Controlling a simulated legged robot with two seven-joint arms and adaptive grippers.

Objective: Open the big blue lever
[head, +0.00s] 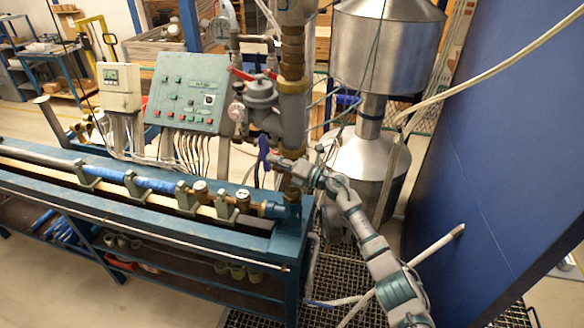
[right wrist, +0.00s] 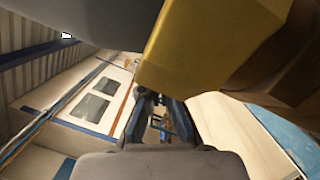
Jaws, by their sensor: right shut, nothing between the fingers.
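The big blue lever (head: 263,149) hangs on the vertical pipe at the right end of the bench, below the grey valve body. My right arm comes in from the lower right. My right gripper (head: 276,161) is shut and empty, close beside the lever on its right; whether they touch I cannot tell. In the right wrist view, the dark fingers of my right gripper (right wrist: 160,118) show in the middle, below a large yellow brass-coloured fitting (right wrist: 205,45). The lever cannot be made out surely there. My left gripper is not in view.
The blue testbench (head: 150,213) with a row of meters runs to the left. A grey-green control box (head: 187,92) stands behind it. A steel tank (head: 365,170) stands behind my right arm, and a large blue panel (head: 510,150) fills the right side.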

